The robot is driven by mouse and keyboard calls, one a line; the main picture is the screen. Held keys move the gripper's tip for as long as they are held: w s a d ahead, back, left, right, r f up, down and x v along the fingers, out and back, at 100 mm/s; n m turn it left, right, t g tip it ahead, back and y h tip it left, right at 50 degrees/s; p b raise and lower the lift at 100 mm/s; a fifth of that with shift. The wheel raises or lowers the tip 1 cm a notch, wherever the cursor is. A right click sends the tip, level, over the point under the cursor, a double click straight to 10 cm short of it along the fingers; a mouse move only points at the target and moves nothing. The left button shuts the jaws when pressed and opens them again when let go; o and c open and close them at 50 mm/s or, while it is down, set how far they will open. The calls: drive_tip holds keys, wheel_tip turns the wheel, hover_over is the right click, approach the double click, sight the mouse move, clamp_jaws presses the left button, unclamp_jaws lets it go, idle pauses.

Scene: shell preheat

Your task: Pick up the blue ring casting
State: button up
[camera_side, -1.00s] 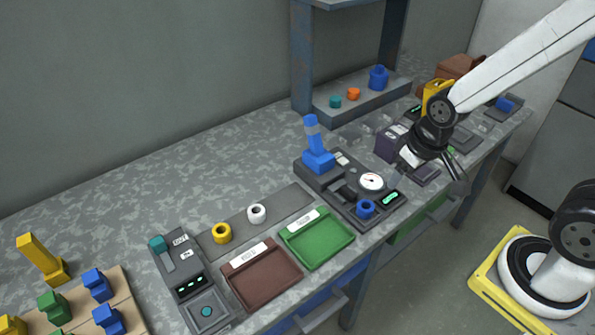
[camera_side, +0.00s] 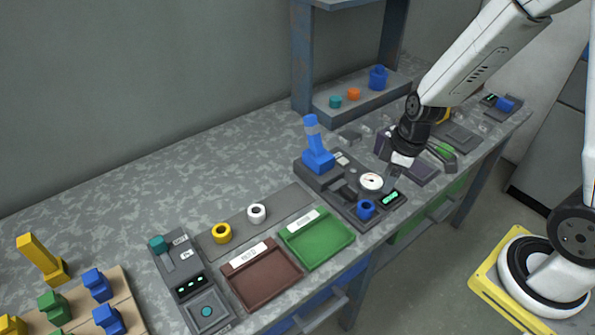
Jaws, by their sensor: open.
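The blue ring casting (camera_side: 366,208) sits at the front right end of the dark press fixture (camera_side: 335,195), beside a small green-lit display (camera_side: 390,198). Its top opening faces up.
A blue lever (camera_side: 316,150) stands upright on the fixture. A yellow ring (camera_side: 222,233) and a white ring (camera_side: 256,213) lie on a grey strip. A green tray (camera_side: 345,238) and a brown tray (camera_side: 265,297) are left of the fixture. The bench's rear left is clear.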

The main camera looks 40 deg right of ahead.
sight(367, 205)
drive_tip(key=w+d+f+n+y, duration=0.1)
drive_tip(key=w+d+f+n, duration=0.1)
drive_tip(key=f+n, duration=0.4)
drive_tip(key=shift+w+d+f+n+y, duration=0.15)
drive_tip(key=shift+w+d+n+y, duration=0.2)
drive_tip(key=shift+w, duration=0.35)
drive_tip(key=shift+x, duration=1.3)
drive_tip(key=shift+f, duration=0.1)
drive_tip(key=shift+x, duration=2.5)
drive_tip(key=shift+a, duration=0.2)
clamp_jaws()
